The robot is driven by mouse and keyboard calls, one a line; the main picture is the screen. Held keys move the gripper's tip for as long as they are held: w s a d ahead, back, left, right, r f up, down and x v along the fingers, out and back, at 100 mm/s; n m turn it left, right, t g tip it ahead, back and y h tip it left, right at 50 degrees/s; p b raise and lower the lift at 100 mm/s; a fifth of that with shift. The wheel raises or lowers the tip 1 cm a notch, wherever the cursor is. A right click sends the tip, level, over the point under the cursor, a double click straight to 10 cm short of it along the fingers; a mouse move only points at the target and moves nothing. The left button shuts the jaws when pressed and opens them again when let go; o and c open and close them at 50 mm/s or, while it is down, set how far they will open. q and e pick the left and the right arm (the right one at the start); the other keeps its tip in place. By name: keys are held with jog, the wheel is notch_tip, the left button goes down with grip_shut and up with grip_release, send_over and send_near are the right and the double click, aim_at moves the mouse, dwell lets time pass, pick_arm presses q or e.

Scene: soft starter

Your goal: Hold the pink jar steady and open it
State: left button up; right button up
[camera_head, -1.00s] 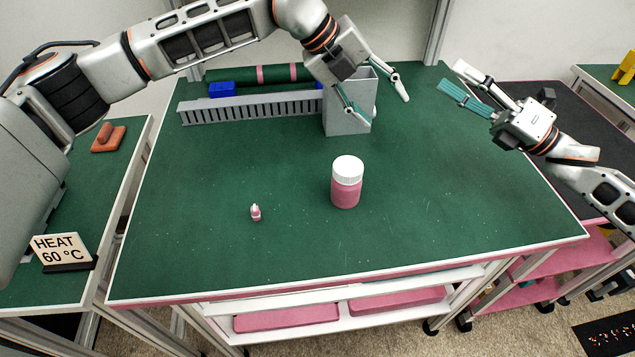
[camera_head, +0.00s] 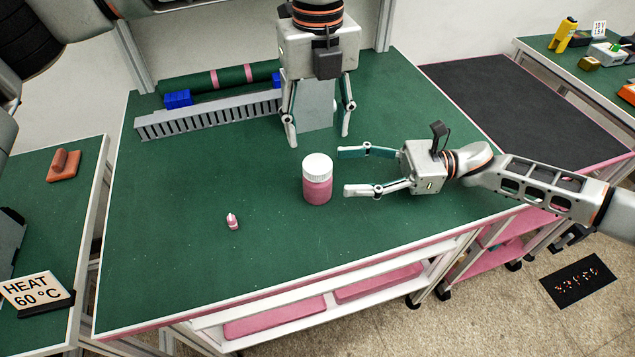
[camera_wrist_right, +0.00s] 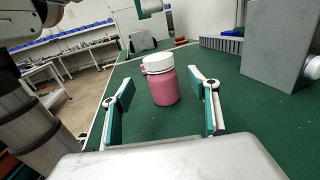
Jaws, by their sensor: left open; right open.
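The pink jar (camera_head: 318,188) with a white ribbed lid (camera_head: 317,167) stands upright on the green table (camera_head: 270,260). My right gripper (camera_head: 342,171) is open just to the right of the jar, fingers pointing at it. In the right wrist view the jar (camera_wrist_right: 164,88) stands ahead, between the lines of the two open fingers (camera_wrist_right: 162,98), with its lid on. My left gripper (camera_head: 319,140) is open and points down, behind and above the jar, in front of the grey box. Neither gripper appears to touch the jar.
A small pink dropper-like item (camera_head: 232,221) lies left of the jar. A grey slotted rail (camera_head: 210,115), blue blocks (camera_head: 178,99) and a green roll (camera_head: 205,82) are at the back. A grey box (camera_head: 316,105) stands behind my left gripper. The front of the table is clear.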

aim_at(304, 179)
jog(key=shift+f, duration=0.95)
jog(key=a, duration=0.7)
jog(key=shift+s+a+r, duration=0.1)
jog(key=shift+s+a, duration=0.15)
jog(key=shift+a, duration=0.05)
